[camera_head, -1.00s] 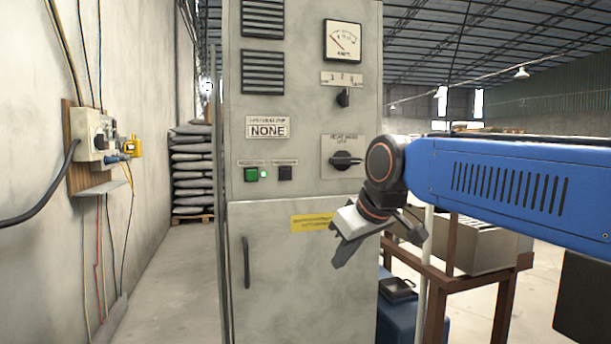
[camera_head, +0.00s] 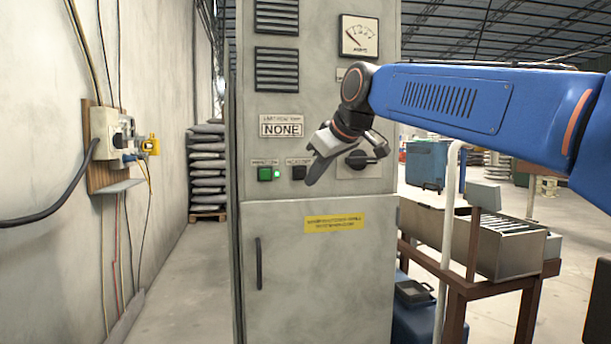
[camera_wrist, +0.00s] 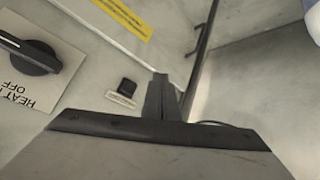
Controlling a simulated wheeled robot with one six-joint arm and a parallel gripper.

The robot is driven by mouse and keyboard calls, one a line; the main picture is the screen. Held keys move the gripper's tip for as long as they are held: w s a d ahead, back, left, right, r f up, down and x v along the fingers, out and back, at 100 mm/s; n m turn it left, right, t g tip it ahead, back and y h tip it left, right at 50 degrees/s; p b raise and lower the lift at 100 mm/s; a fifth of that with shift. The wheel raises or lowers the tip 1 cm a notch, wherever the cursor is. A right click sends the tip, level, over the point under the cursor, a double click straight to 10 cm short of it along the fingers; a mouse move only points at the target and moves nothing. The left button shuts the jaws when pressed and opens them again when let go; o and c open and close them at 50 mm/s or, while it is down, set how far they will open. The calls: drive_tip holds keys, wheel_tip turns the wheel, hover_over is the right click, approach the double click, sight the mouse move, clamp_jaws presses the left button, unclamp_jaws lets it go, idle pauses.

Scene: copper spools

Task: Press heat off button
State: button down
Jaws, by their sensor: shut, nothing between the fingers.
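The black push button (camera_head: 298,172) sits on the grey cabinet front, right of a green push button (camera_head: 264,174) and a lit green lamp (camera_head: 277,174). Small labels above them are too blurred to read. My gripper (camera_head: 314,181) is shut and empty, its tip just right of and below the black button in the head view. In the wrist view, the picture is upside down; the shut fingers (camera_wrist: 162,92) point at the panel beside the black button (camera_wrist: 127,87). Contact cannot be told. The green button is not visible there.
A black rotary switch (camera_head: 357,160) is right of the buttons, partly behind my gripper; its plate in the wrist view reads HEAT and OFF (camera_wrist: 22,82). The cabinet door has a long handle (camera_head: 259,264). A brown-framed table with metal bins (camera_head: 420,222) stands right.

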sight(305, 170)
drive_tip(key=shift+w, duration=0.1)
drive_tip(key=shift+w+a, duration=0.4)
drive_tip(key=shift+w, duration=1)
drive_tip(key=shift+w+a, duration=0.4)
drive_tip(key=shift+w, duration=0.95)
drive_tip(key=shift+w+a, duration=0.4)
drive_tip(key=shift+w, duration=1)
drive_tip(key=shift+w, duration=0.15)
drive_tip(key=shift+w+a, duration=0.1)
drive_tip(key=shift+w, duration=0.15)
drive_tip(key=shift+w+a, duration=0.15)
drive_tip(key=shift+w, duration=0.25)
drive_tip(key=shift+s, duration=0.1)
drive_tip(key=shift+s+d, duration=0.25)
drive_tip(key=shift+s, duration=0.45)
drive_tip(key=shift+s+d, duration=0.25)
drive_tip(key=shift+s, duration=0.55)
drive_tip(key=shift+s+d, duration=0.2)
drive_tip(key=shift+s, duration=0.65)
drive_tip(key=shift+s+d, duration=0.25)
drive_tip(key=shift+s, duration=0.55)
